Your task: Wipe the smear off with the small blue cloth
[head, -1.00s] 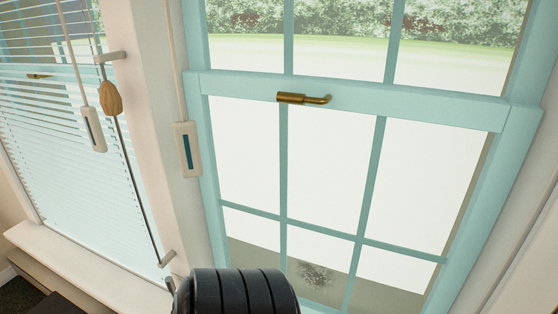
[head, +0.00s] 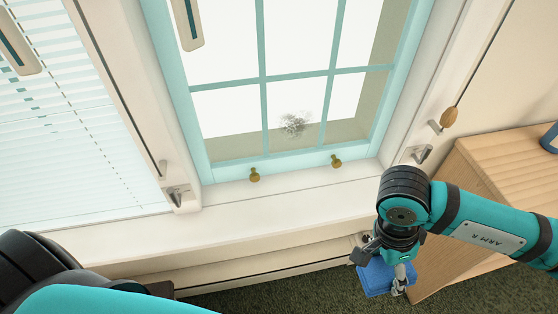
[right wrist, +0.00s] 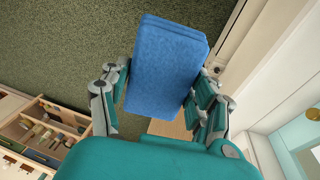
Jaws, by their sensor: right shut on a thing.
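A grey speckled smear (head: 295,125) is on the lower part of the teal-framed window, at a pane in the bottom row. My right gripper (head: 384,268) is shut on the small blue cloth (head: 373,280) and holds it below and to the right of the smear, in front of the sill and apart from the glass. In the right wrist view the cloth (right wrist: 168,65) looks like a thick folded pad between the two fingers of the gripper (right wrist: 158,85). Part of my left arm shows at the lower left of the head view; its gripper is out of sight.
A white sill (head: 285,200) runs under the window, with brass knobs (head: 255,174) on the lower frame. A wooden cabinet (head: 500,160) stands right of my right gripper. Blinds (head: 70,140) hang at left. An open drawer unit (right wrist: 45,130) shows in the right wrist view.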

